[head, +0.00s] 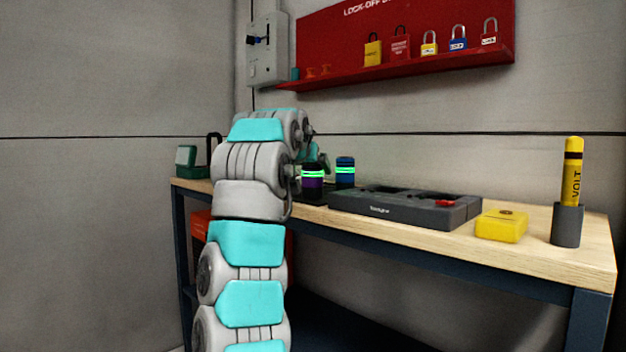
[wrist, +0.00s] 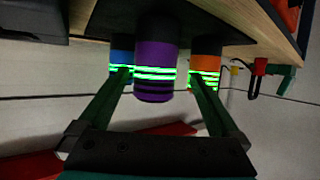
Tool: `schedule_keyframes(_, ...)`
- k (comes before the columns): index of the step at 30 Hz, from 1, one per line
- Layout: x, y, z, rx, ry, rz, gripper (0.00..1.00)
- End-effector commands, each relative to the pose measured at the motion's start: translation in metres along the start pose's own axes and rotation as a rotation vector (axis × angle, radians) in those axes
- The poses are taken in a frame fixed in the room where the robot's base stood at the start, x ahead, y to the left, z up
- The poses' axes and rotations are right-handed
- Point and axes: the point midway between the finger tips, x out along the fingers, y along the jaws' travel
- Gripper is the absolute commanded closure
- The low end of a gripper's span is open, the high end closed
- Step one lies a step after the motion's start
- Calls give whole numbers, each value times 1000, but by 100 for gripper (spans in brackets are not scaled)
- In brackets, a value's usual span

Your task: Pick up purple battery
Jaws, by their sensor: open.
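The purple battery (wrist: 155,52) stands upright, with glowing green bands, in the middle of the wrist view, which shows the scene upside down. In the head view it (head: 312,183) shows just right of my arm, on a dark base on the workbench. My gripper (wrist: 160,78) is open, with one finger on each side of the purple battery in the wrist view. I cannot tell whether the fingers touch it or how deep they reach. My arm mostly hides the gripper in the head view.
A blue battery (head: 345,171) and an orange battery (wrist: 206,58) flank the purple one closely. On the workbench (head: 535,252) are a dark case (head: 385,208), a yellow box (head: 501,226) and a yellow tester in a grey holder (head: 567,227). A red padlock shelf (head: 440,62) hangs above.

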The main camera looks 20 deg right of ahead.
Motion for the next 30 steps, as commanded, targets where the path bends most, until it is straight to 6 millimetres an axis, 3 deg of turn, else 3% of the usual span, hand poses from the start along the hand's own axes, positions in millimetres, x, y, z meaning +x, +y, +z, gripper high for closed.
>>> schedule_keyframes(15, 50, 6, -4, -3, -1, -1, 2)
schedule_keyframes(22, 52, 6, -4, -2, 2, -1, 2)
schedule_keyframes(30, 52, 6, -4, -2, 2, -1, 31)
